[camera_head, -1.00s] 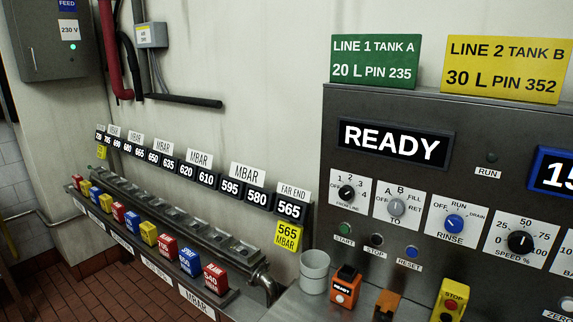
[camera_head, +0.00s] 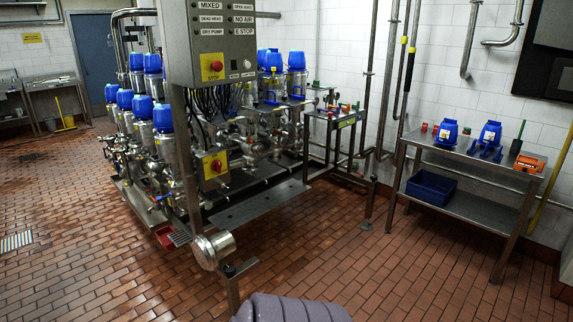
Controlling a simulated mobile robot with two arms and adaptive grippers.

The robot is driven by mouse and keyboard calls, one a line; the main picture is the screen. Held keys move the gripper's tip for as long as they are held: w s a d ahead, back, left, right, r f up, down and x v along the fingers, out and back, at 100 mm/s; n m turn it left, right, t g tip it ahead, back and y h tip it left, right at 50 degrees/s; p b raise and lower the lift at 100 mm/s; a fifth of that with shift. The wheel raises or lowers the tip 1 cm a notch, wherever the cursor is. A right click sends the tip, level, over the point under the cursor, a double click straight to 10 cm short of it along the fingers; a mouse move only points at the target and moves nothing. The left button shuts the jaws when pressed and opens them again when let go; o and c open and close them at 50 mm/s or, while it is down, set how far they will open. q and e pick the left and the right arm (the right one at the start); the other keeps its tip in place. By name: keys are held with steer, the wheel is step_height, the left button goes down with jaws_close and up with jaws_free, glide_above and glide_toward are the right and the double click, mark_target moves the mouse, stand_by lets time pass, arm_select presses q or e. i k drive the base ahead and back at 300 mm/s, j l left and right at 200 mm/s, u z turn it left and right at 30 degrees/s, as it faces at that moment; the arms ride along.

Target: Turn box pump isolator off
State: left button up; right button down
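Two red switches on yellow plates show on the valve skid, and I cannot tell from labels which is the box pump isolator. The lower one is a red rotary switch (camera_head: 216,166) on a yellow-faced box, beside the steel post. The upper one is a red knob (camera_head: 216,66) on yellow on the grey control box (camera_head: 228,40), which has labels such as "DRY PUMP" and "E STOP". Their exact knob positions are too small to read. Neither of my grippers is in view.
The valve matrix (camera_head: 163,145) with several blue-topped valves stands on a low steel frame. A steel table (camera_head: 470,158) stands right, with a blue crate (camera_head: 432,188) on its lower shelf. A small stand (camera_head: 333,118) is between. Tiled floor (camera_head: 345,250) is open in front.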

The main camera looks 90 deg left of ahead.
mark_target(216, 166)
steer(key=u, duration=3.25)
steer(key=i+l+u, duration=0.1)
steer(key=i+l, duration=0.3)
steer(key=i+l+u, duration=0.1)
steer(key=i+l, duration=0.65)
steer(key=l, duration=0.2)
steer(key=i+l+u, duration=0.15)
steer(key=i+l, duration=0.2)
steer(key=l, duration=0.1)
